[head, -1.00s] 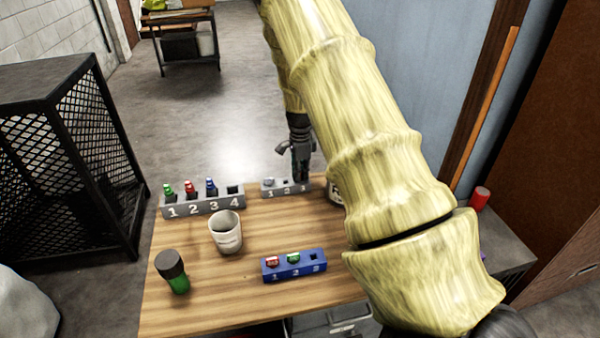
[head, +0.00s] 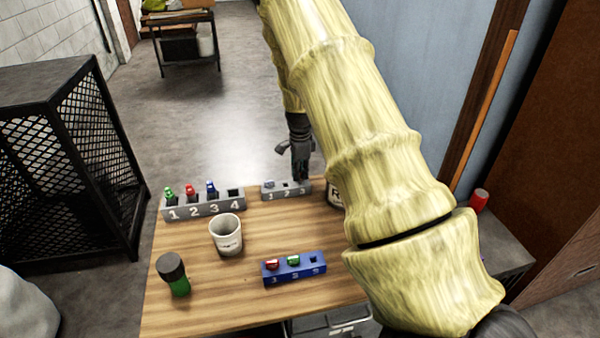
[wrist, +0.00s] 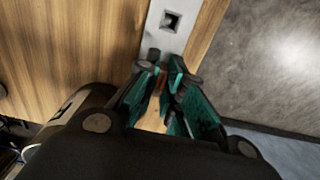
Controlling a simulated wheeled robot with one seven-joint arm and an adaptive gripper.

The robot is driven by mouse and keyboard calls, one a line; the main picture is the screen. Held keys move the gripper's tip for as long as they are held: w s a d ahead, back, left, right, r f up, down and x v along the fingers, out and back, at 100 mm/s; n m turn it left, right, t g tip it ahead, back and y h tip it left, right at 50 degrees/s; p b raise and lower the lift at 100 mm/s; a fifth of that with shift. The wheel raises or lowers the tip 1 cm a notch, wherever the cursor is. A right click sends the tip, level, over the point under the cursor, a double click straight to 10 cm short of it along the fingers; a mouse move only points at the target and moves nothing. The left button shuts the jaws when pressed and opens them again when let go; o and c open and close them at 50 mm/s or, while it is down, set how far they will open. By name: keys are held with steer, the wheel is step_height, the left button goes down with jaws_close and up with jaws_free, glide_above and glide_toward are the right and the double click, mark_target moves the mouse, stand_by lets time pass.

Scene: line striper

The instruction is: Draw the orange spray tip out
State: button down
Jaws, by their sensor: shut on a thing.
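My gripper (head: 300,177) is at the right end of the small grey rack (head: 270,194), near its number 3, at the back of the table. In the wrist view its teal-lined fingers (wrist: 163,76) are shut on the orange spray tip (wrist: 158,71), of which only a sliver shows between them. The grey rack (wrist: 164,38) shows beyond the fingers with an empty square hole. The fingers hide the tip's lower part, so I cannot tell whether it is still in its hole.
A grey numbered rack (head: 204,206) with coloured-capped bottles stands left of it. A white cup (head: 227,236), a blue rack (head: 294,269) and a green bottle with a dark cap (head: 174,275) stand nearer. A labelled container (head: 334,196) is just right of my gripper, partly behind my arm.

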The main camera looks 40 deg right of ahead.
steer(key=shift+w+d+r, duration=0.1)
steer(key=shift+r, duration=0.15)
steer(key=shift+r+p, duration=1.85)
steer(key=shift+r, duration=0.35)
